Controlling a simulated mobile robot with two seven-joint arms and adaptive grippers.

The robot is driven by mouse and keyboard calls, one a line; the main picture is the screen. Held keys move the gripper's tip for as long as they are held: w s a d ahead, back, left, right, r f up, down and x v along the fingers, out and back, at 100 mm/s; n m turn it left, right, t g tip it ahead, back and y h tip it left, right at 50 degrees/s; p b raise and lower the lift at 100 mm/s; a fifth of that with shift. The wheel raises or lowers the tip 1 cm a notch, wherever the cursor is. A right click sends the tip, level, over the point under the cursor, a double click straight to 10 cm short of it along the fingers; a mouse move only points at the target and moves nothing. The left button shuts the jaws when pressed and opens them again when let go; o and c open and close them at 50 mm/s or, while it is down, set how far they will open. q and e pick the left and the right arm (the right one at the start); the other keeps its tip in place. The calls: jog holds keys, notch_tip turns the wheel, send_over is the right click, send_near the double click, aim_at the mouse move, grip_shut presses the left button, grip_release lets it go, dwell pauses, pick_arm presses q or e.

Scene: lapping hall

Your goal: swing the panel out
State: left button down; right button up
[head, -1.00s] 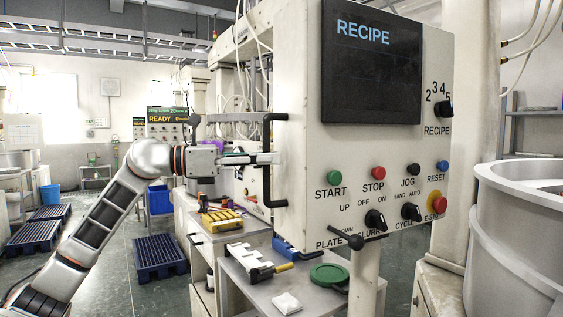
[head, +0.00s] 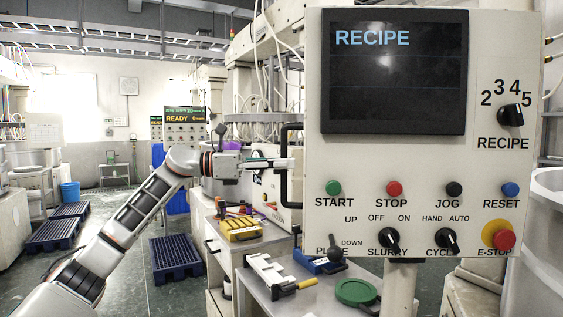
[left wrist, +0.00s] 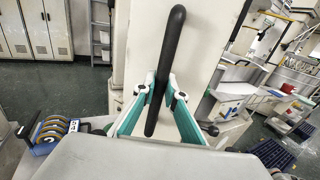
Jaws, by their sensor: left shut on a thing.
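The control panel (head: 400,160) is a pale box with a dark RECIPE screen (head: 394,75), coloured buttons and selector knobs, and it faces me almost squarely. A black bar handle (head: 284,165) stands upright on its left side. My left gripper (head: 290,163) reaches in from the left and is shut on the handle. In the left wrist view the black handle (left wrist: 172,60) passes between the teal fingers of the gripper (left wrist: 160,98). The handle's far side is partly hidden by the panel in the head view. My right gripper is in neither view.
Below the panel a grey bench (head: 258,296) holds a white tool with a yellow handle and a green round lid (head: 356,292). A yellow tray (head: 241,229) lies on a cabinet behind. Dark blue pallets (head: 175,257) lie on the floor. A large grey drum stands at the right edge.

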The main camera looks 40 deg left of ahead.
pick_arm(q)
jog(key=shift+w+a+r, duration=0.1)
jog(key=shift+a+r, duration=0.05)
jog(key=shift+a, duration=0.15)
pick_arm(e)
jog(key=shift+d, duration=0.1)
pick_arm(q)
jog(key=c, duration=2.3)
grip_release()
jog(key=shift+c, duration=0.2)
jog(key=shift+o, duration=1.3)
jog(key=shift+w, duration=0.2)
jog(key=shift+w+d+f, duration=0.1)
jog(key=shift+f, duration=0.1)
jog(key=v, duration=1.2)
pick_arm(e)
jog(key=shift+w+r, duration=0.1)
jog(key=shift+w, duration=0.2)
